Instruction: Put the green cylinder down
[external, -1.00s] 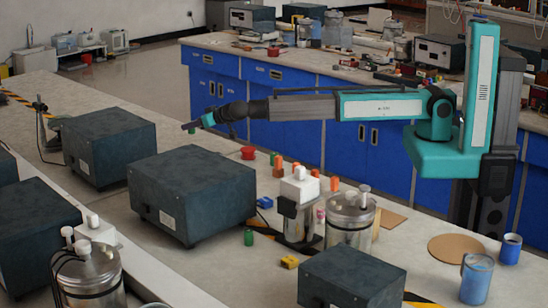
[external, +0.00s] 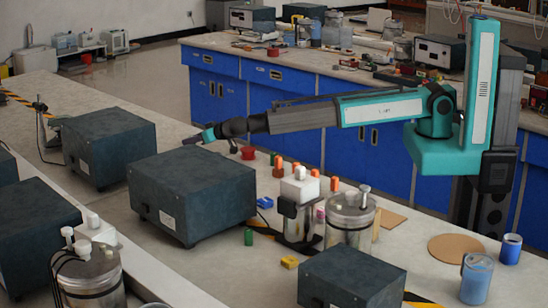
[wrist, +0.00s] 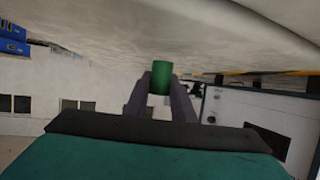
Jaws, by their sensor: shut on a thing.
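My gripper (external: 190,139) is in the external view, low over the bench just behind the top edge of a large dark box (external: 190,190). In the wrist view my gripper (wrist: 162,98) is shut on the green cylinder (wrist: 161,77), which stands out between the two dark fingers. Another green cylinder (external: 249,237) stands on the bench in front of the large box.
A red container (external: 248,152) stands right of my gripper. Orange cylinders (external: 278,166), a metal canister (external: 350,220), a blue block (external: 265,202) and a yellow block (external: 289,262) are farther right. Another dark box (external: 109,148) stands left. Bare bench shows behind the large box.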

